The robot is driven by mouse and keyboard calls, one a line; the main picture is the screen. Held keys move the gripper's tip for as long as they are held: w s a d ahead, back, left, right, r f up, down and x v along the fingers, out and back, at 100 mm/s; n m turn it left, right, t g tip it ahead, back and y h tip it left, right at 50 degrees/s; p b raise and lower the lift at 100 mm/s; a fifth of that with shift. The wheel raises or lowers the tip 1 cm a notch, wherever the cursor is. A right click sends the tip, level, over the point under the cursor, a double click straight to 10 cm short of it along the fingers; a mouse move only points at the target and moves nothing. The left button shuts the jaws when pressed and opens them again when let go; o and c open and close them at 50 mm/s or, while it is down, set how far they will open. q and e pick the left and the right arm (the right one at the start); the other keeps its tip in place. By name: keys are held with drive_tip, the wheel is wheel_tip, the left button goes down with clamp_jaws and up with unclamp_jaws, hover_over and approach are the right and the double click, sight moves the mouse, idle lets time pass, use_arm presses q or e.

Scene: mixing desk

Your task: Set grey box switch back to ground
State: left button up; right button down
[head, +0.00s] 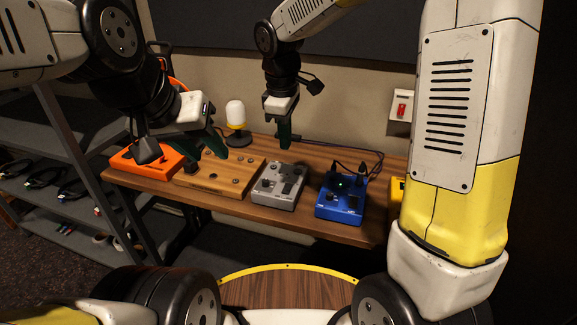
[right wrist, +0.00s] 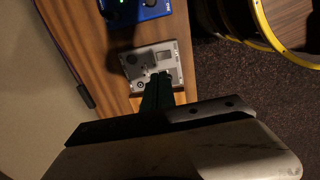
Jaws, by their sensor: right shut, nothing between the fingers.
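The grey box (head: 278,185) sits on the wooden desk between a wooden box and a blue box. It has knobs and small switches on top. In the right wrist view the grey box (right wrist: 135,65) lies under my right fingertips. My right gripper (head: 284,143) is shut and empty, pointing down above the back of the grey box. In the right wrist view the right gripper's fingertips (right wrist: 158,80) overlap part of the box's top, hiding it; I cannot tell whether they touch it. The switch's position is too small to read. My left gripper (head: 214,150) hangs over the wooden box.
The wooden box (head: 235,180) and an orange box (head: 145,160) stand left of the grey box. The blue box (head: 341,198) with cables stands close on its right. A lamp (head: 236,115) stands behind. A red switch (head: 401,109) is on the wall plate.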

sight(288, 186)
drive_tip(key=f, duration=0.4)
drive_tip(key=w+f, duration=0.1)
drive_tip(key=f, duration=0.9)
drive_tip(key=shift+w+d, duration=0.3)
drive_tip(key=shift+w, duration=0.05)
drive_tip(key=shift+f, duration=0.35)
drive_tip(key=shift+r, duration=0.1)
drive_tip(key=shift+s, duration=0.15)
